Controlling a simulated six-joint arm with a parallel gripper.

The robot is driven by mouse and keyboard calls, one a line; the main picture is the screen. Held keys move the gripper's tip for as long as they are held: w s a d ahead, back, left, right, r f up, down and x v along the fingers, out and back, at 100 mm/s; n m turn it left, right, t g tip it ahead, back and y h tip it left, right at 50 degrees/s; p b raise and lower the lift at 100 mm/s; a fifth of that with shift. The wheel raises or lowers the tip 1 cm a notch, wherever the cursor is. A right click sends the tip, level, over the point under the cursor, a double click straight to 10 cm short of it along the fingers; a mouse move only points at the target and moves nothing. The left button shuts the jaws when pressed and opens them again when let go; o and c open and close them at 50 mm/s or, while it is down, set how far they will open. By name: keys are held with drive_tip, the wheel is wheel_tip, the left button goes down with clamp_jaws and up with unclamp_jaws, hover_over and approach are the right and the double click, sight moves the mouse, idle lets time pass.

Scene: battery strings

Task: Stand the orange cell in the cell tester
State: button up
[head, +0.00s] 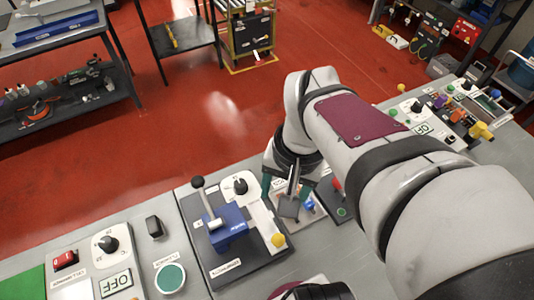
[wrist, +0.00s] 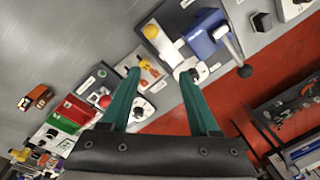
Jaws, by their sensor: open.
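My gripper (wrist: 162,76) points down over the bench with its two teal fingers apart and nothing held between them. In the head view my gripper (head: 285,188) hangs above a small light plate, partly hidden by my arm. In the wrist view a small orange piece (wrist: 146,66), perhaps the orange cell, shows on that plate between the fingers. An orange-brown block with dark parts (wrist: 36,98) lies apart on the bare bench at left. I cannot tell for certain which is the cell. No device is clearly readable as the cell tester.
A blue lever device (head: 231,224) and a yellow ball knob (head: 278,240) stand just left of my gripper. A dial panel (head: 108,245) and black switch (head: 154,226) are further left. More controls (head: 455,115) crowd the right. Bare bench shows in the wrist view's upper left.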

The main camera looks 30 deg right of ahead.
drive_tip(key=o, duration=0.3)
drive_tip(key=s+a+n, duration=0.1)
drive_tip(key=s+a, duration=0.1)
drive_tip(key=a, duration=0.1)
drive_tip(key=s+a+n, duration=0.1)
drive_tip(key=s+a, duration=0.1)
drive_tip(key=s+a+n+g+y, duration=0.1)
drive_tip(key=s+a, duration=0.1)
drive_tip(key=a, duration=0.1)
drive_tip(key=shift+s+a+f, duration=0.2)
drive_tip(key=shift+s+a, duration=0.1)
drive_tip(key=shift+s, duration=0.05)
drive_tip(key=shift+o, duration=1.5)
